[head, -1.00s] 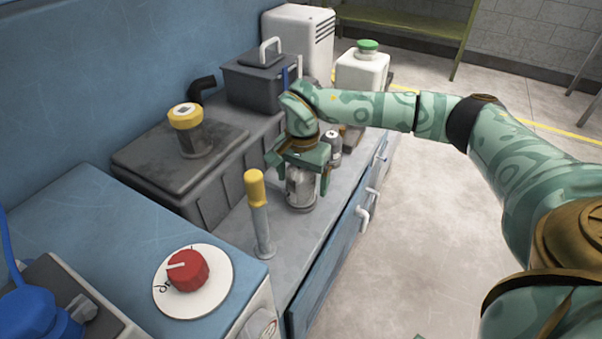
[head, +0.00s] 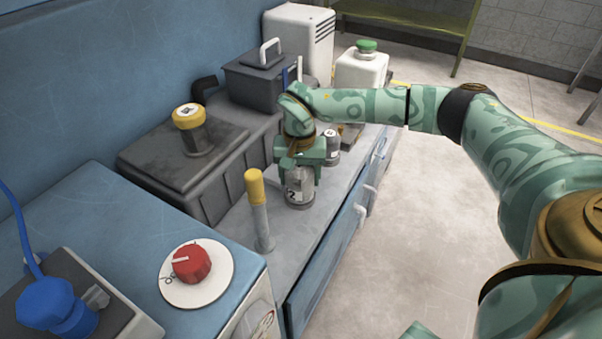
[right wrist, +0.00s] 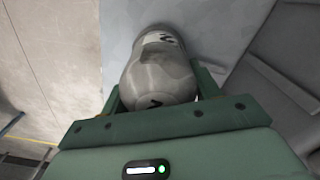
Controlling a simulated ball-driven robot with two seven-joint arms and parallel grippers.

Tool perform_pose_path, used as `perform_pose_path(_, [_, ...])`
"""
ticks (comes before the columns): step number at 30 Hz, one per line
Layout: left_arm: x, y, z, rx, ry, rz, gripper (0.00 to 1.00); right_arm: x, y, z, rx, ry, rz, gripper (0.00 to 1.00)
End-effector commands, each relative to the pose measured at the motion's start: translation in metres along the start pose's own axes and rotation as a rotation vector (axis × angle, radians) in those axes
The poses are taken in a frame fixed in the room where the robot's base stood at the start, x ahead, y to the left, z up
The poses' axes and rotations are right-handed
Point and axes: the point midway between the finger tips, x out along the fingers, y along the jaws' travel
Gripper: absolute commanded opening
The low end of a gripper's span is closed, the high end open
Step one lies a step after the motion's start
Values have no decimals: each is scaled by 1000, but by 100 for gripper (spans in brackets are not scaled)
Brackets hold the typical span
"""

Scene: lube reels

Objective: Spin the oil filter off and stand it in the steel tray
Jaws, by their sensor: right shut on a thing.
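A grey metal can (head: 299,191) marked "2" stands upright on the grey bench top. My right gripper (head: 301,174) is shut on its upper part from above. In the right wrist view the can (right wrist: 160,75) sits between the two green fingers of the gripper (right wrist: 160,97). A yellow-topped grey cylinder (head: 190,130) stands on a dark ribbed housing (head: 160,165); I cannot tell which of these is the oil filter. I cannot make out a steel tray. My left gripper is not in view.
A second can (head: 332,147) stands just behind the gripper. A yellow-topped post (head: 259,215) rises close in front. A dark handled box (head: 255,80) and a white green-capped jug (head: 362,69) stand farther back. A red knob (head: 192,263) is at the near left.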

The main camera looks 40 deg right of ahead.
Motion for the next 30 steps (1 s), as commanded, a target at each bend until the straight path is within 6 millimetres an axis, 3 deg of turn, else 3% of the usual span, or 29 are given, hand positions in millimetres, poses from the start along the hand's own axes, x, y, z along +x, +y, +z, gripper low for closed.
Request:
perform_pose_path(4, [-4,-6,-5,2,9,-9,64,-1,0,1,-61,0,1,30])
perform_pose_path(7, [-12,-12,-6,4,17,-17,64,-4,-1,1,-235,1,1,30])
perform_pose_path(11, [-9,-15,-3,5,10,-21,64,0,-1,1,-221,-1,1,30])
perform_pose_path(30, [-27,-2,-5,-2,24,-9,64,-26,-2,0,-217,1,-1,30])
